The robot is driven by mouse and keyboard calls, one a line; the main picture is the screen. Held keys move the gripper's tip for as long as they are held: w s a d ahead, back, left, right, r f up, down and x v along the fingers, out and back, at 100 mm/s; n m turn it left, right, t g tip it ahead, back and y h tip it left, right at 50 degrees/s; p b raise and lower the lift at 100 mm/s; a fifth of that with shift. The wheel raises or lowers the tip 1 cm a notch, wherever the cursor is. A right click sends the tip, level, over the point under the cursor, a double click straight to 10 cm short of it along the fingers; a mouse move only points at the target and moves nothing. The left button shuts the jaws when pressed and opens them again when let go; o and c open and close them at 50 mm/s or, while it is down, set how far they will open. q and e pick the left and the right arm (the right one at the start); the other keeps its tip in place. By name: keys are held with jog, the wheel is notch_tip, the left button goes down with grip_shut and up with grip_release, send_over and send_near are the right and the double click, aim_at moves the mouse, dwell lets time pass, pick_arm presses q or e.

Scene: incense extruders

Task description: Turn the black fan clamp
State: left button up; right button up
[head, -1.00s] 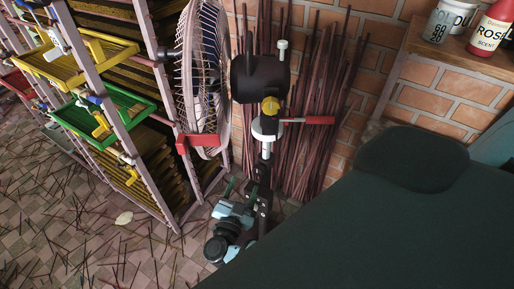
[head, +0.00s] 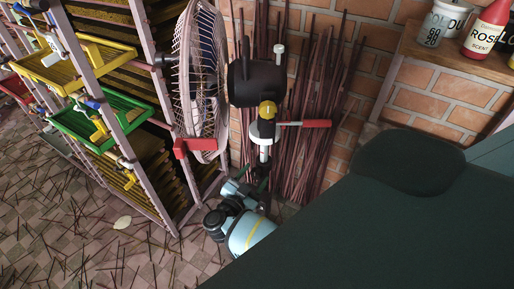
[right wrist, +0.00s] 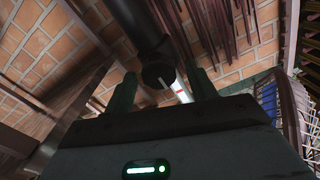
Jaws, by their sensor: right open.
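A standing fan (head: 200,75) with a black motor housing (head: 257,84) stands by the brick wall. Below the housing are a yellow knob (head: 267,109), a white collar and a lever with a red end (head: 317,123). My left gripper is not in view.
A rack with yellow and green trays (head: 100,118) stands left of the fan. Bundled dark sticks (head: 305,70) lean on the wall behind. A shelf at top right holds a white pot (head: 444,22) and a red bottle (head: 488,30). Loose sticks litter the floor.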

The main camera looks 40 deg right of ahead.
jog(key=shift+x, duration=0.75)
jog(key=shift+c, duration=0.5)
jog(key=c, duration=0.9)
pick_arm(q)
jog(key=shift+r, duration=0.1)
pick_arm(e)
jog(key=n+p, duration=0.1)
jog(key=n, duration=0.2)
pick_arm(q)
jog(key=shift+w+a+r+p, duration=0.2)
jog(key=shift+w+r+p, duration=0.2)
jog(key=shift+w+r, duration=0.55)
pick_arm(e)
jog(key=shift+n, duration=2)
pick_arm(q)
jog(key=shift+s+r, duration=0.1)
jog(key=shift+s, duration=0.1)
